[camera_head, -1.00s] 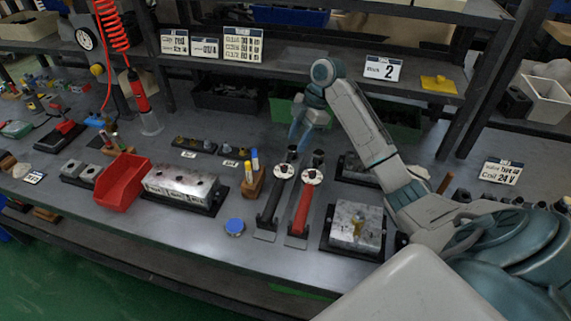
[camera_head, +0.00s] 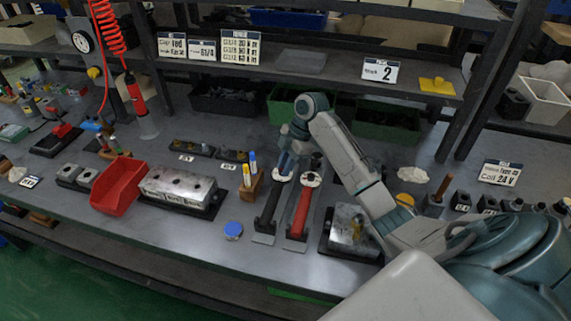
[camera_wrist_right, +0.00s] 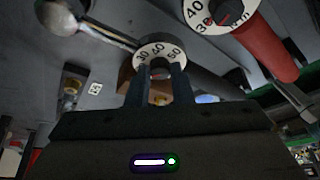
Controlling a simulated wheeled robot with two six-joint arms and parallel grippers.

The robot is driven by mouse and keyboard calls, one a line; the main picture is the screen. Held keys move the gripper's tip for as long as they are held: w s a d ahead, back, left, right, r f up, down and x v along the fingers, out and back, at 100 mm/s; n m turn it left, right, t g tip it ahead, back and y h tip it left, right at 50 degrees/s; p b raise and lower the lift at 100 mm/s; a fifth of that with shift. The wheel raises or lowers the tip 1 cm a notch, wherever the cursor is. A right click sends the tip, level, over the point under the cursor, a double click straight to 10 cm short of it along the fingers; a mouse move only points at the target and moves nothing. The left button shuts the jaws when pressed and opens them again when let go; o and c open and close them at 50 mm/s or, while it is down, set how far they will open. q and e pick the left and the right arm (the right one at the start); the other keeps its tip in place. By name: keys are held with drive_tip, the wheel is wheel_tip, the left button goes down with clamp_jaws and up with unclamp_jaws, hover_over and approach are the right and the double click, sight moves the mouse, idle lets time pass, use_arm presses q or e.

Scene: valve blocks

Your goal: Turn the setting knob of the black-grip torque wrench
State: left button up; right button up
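The black-grip torque wrench (camera_head: 268,213) lies on the bench, its white dial (camera_head: 282,177) at the far end of the grip. The red-grip torque wrench (camera_head: 301,212) lies beside it on the right. My right gripper (camera_head: 286,165) is low over the black-grip wrench's dial end, hiding part of it. In the right wrist view, the gripper's two fingers (camera_wrist_right: 160,72) stand apart at the near edge of a dial (camera_wrist_right: 160,50) marked 30, 40, 50. A dark knob shows partly between the fingertips; contact is unclear. The red-grip wrench's dial (camera_wrist_right: 222,14) shows there at upper right. My left gripper is out of view.
A metal block (camera_head: 350,228) stands close right of the wrenches, partly behind my right arm. A pen holder (camera_head: 251,187), a valve block (camera_head: 178,186) and a red bin (camera_head: 120,186) stand to the left. A blue-topped round piece (camera_head: 233,229) lies in front, with clear bench around it.

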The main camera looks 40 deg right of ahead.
clamp_jaws()
drive_tip(key=shift+s+r+m+p, duration=0.15)
drive_tip(key=shift+m+p, duration=0.25)
drive_tip(key=shift+p, duration=0.4)
drive_tip(key=m+t+p, duration=0.1)
drive_tip(key=m+p, duration=0.2)
drive_tip(key=p, duration=0.1)
drive_tip(key=m+t+h+p, duration=0.1)
drive_tip(key=m+p, duration=0.2)
drive_tip(key=p, duration=0.2)
drive_tip(key=shift+s+a+m+h, duration=0.2)
drive_tip(key=shift+m+h, duration=0.1)
drive_tip(key=shift+m, duration=0.1)
drive_tip(key=shift+m+t+h+p, duration=0.4)
drive_tip(key=shift+m+t+p, duration=0.1)
drive_tip(key=shift+m+p, duration=0.6)
drive_tip(key=o, duration=0.6)
unclamp_jaws()
drive_tip(key=shift+f, duration=0.2)
